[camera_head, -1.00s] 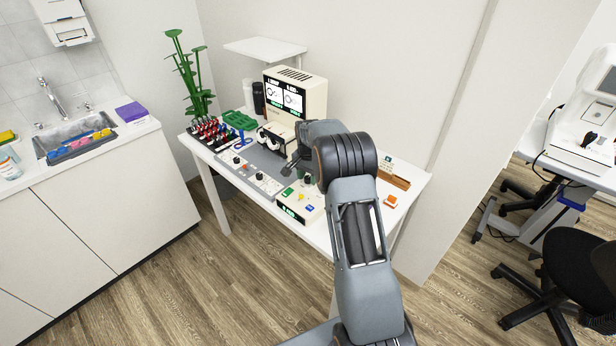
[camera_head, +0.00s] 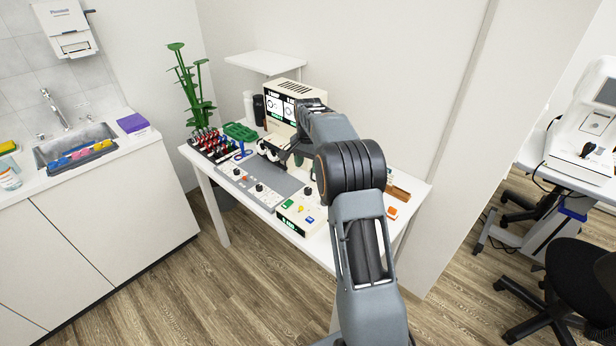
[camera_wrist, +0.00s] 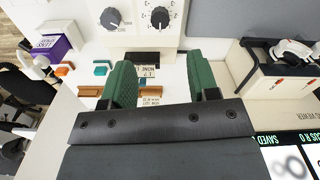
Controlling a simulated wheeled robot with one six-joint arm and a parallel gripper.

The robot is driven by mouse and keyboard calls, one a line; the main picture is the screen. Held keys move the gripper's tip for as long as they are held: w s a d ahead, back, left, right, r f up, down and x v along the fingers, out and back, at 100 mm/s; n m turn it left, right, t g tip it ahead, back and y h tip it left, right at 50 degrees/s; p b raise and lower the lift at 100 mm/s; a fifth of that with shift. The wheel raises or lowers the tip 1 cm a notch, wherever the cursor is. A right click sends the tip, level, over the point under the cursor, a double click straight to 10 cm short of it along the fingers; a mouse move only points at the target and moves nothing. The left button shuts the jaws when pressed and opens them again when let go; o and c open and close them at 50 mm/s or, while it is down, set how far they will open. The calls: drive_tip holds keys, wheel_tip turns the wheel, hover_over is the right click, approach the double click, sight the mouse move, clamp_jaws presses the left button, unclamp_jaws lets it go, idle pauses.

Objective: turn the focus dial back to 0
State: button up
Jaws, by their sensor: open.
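My gripper (camera_wrist: 160,62) is open in the wrist view, its two green-padded fingers apart with nothing held between them. Beyond the fingertips, a pale panel carries two dark grey dials: a left dial (camera_wrist: 111,18) and a right dial (camera_wrist: 160,18) with a numbered scale. Their lettering is too small to tell which is the focus dial, and neither is touched. In the head view, several dark knobs sit on the desk consoles, among them one knob (camera_head: 259,187) on the grey console. My arm hides part of the desk and most of my gripper there.
A cream device (camera_head: 284,103) with two screens stands at the back of the white table (camera_head: 415,190). In the wrist view, an orange block (camera_wrist: 65,69), a teal block (camera_wrist: 103,68) and a purple box (camera_wrist: 55,43) stand left.

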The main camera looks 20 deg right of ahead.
drive_tip(key=shift+r, duration=1.7)
